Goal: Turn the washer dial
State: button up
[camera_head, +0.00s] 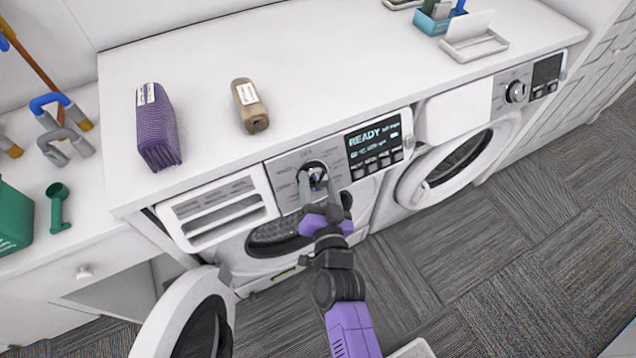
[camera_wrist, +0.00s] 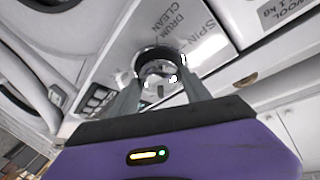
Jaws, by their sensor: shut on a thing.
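The washer dial (camera_head: 313,167) is a round dark-rimmed knob on the washer's control panel, between printed program labels and the display. My gripper (camera_head: 318,184) reaches it from the front, with one finger on each side, shut on the dial. In the wrist view the dial (camera_wrist: 158,60) sits between the tips of my gripper (camera_wrist: 160,82), and its face is partly bright with reflection. The washer display (camera_head: 374,136) reads READY. The dial's exact pointing is too small to tell.
The detergent drawer (camera_head: 218,208) is left of the dial. An open round door (camera_head: 185,318) stands at lower left. A second machine (camera_head: 455,165) is at right.

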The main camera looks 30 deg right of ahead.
jog(key=o, duration=1.4)
jog(key=b+v, duration=0.1)
jog(key=v, duration=0.6)
jog(key=shift+s+a+b, duration=0.1)
jog(key=shift+s+b, duration=0.25)
jog(key=shift+s, duration=0.05)
